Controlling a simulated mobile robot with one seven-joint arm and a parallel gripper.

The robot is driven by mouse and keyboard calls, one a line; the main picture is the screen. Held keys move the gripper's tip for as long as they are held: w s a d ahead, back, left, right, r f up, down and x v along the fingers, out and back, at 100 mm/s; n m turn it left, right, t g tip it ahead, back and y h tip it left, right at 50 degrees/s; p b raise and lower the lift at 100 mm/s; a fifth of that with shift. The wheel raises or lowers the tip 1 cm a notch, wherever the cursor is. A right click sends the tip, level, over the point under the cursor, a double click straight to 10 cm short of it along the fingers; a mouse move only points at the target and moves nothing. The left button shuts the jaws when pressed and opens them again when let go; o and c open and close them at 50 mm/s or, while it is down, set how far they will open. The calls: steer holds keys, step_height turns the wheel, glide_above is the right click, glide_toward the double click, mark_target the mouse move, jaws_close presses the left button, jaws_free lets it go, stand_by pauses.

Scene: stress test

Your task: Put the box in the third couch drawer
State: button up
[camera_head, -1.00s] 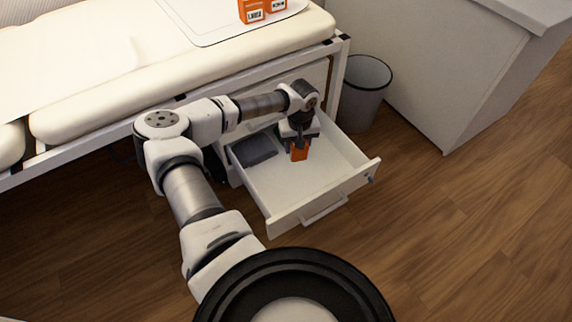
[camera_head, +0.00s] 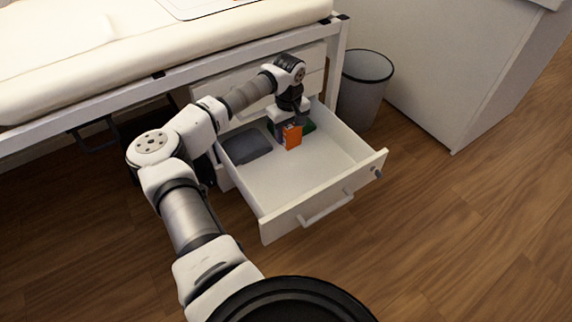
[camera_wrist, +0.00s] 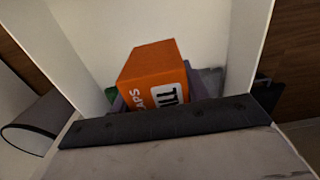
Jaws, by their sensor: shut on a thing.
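The orange box (camera_head: 292,138) with a white-lettered label hangs from my gripper (camera_head: 284,128), which points down into the open drawer (camera_head: 285,187) under the couch. The box is over the back part of the drawer; I cannot tell whether it touches the floor of it. In the wrist view, the box (camera_wrist: 150,72) shows large above the dark gripper edge (camera_wrist: 170,122), with the white drawer walls around it. The fingertips are mostly hidden there.
A dark grey item (camera_head: 246,146) and a green item (camera_head: 309,126) lie in the drawer. The drawer's front half is clear. Shut drawer fronts (camera_head: 312,60) are above it. A grey bin (camera_head: 364,88) stands to the right, near a white cabinet (camera_head: 440,70).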

mark_target(288, 173)
step_height(288, 173, down, 16)
steer(key=b, duration=0.3)
steer(key=shift+r+b, duration=0.2)
steer(key=shift+b, duration=0.2)
steer(key=shift+f, duration=0.15)
steer(key=o, duration=1)
step_height(288, 173, up, 12)
steer(key=p, duration=0.3)
steer(key=shift+p, duration=0.4)
